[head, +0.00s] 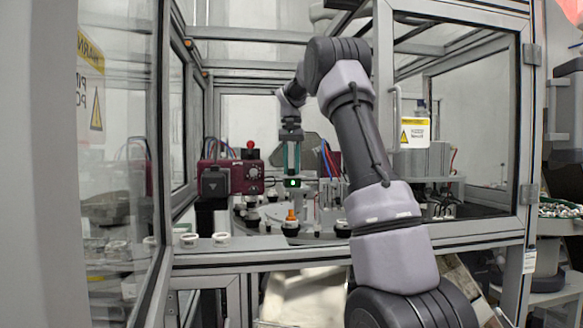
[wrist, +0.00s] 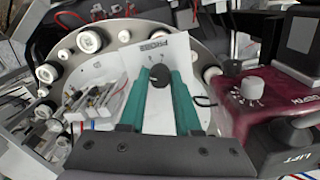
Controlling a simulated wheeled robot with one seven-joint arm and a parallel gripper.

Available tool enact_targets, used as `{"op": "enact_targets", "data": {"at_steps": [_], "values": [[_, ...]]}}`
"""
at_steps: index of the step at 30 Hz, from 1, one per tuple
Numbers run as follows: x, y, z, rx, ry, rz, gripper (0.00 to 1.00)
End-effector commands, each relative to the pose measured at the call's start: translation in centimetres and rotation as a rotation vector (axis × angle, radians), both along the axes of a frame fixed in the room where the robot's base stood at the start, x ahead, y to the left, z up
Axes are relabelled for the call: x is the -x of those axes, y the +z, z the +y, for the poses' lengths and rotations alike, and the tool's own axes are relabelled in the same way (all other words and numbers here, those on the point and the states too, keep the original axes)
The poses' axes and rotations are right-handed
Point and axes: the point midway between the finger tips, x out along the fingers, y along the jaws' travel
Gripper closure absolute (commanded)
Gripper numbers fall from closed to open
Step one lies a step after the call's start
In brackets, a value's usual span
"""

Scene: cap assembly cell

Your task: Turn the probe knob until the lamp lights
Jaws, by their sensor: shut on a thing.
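The probe knob (wrist: 159,77) is dark and round, on a white panel (wrist: 170,50) marked PROBE in the wrist view. My gripper (wrist: 159,79) has its two teal fingers on either side of the knob, shut on it. In the head view my gripper (head: 291,170) points straight down, and the knob is hidden or too small to tell. A small green light (head: 292,183) glows on a dark block at the fingertips; I take it for the lamp. No lit lamp shows in the wrist view.
A maroon box (wrist: 245,100) with a pale knob stands close on the right in the wrist view; it is left of my gripper in the head view (head: 230,177). A round table (wrist: 125,36) carries several white-ringed parts. The cell's frame and front sill (head: 240,244) surround the arm.

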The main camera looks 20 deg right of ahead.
Motion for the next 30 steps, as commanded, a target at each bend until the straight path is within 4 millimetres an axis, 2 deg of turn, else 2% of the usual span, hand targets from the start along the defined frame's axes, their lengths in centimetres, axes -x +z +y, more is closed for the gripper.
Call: {"op": "enact_targets", "data": {"at_steps": [3,4,6,15,19,30], "values": [[0.0,0.1,0.0,0.001,0.001,-0.002,1.00],[0.0,0.1,0.0,0.002,0.001,-0.003,0.61],[0.0,0.1,0.0,0.001,0.001,-0.002,0.38],[0.0,0.1,0.0,0.001,0.001,-0.001,0.38],[-0.1,0.9,0.0,0.002,0.001,-0.003,0.38],[-0.1,8.1,-0.1,0.000,-0.001,-0.004,0.38]]}}
